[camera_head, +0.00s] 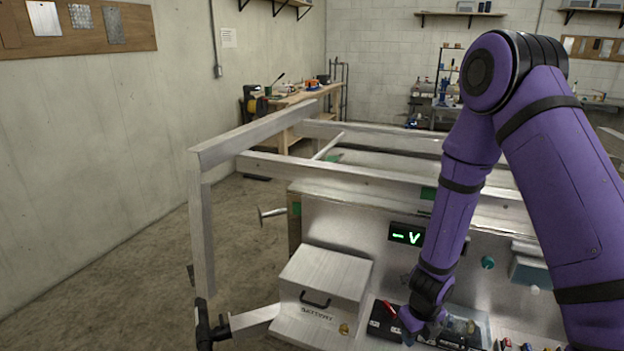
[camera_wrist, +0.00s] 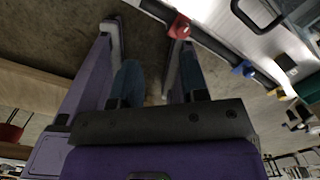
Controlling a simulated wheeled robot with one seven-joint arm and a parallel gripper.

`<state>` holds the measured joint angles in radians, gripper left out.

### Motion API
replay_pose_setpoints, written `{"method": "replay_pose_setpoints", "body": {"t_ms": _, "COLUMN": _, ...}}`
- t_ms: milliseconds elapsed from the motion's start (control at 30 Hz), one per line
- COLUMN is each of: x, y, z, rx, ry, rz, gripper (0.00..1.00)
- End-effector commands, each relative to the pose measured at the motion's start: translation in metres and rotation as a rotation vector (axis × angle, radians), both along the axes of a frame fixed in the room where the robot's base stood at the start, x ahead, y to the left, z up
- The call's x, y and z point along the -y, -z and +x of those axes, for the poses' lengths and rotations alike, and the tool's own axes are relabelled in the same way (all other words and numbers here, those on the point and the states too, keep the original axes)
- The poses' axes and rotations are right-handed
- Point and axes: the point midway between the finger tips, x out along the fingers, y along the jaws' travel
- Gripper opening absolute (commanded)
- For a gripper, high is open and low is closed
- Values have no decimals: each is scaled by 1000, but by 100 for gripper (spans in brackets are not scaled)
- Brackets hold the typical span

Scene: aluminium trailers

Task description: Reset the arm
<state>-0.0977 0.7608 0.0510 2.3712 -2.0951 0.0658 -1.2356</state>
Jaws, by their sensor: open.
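My purple arm reaches down in front of the metal bench in the head view. Its end, my gripper (camera_head: 412,335), is low near a black tray (camera_head: 379,325), partly hidden by my own arm and the frame edge. In the wrist view my gripper (camera_wrist: 148,50) is open. Only brown floor and dark shapes show between its fingers, and I see nothing held. A dark bar with a red clip (camera_wrist: 180,27) and a blue clip (camera_wrist: 244,69) runs close past the right finger; I cannot tell if they touch.
A metal box (camera_head: 325,280) with a black handle stands left of the tray. An aluminium frame (camera_head: 250,135) rises behind it. A panel display (camera_head: 407,234) glows green. Small coloured items lie at the lower right. A wooden workbench (camera_head: 290,100) stands farther back. Floor at left is clear.

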Motion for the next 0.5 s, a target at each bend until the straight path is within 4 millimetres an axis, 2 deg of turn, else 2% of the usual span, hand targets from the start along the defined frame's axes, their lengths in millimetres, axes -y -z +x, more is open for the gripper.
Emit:
{"method": "replay_pose_setpoints", "body": {"t_ms": 267, "x": 7, "y": -26, "z": 16, "rx": 75, "ry": 141, "rz": -17, "gripper": 40}}
{"method": "replay_pose_setpoints", "body": {"t_ms": 500, "x": 19, "y": -67, "z": 35, "rx": 184, "ry": 356, "rz": -31, "gripper": 40}}
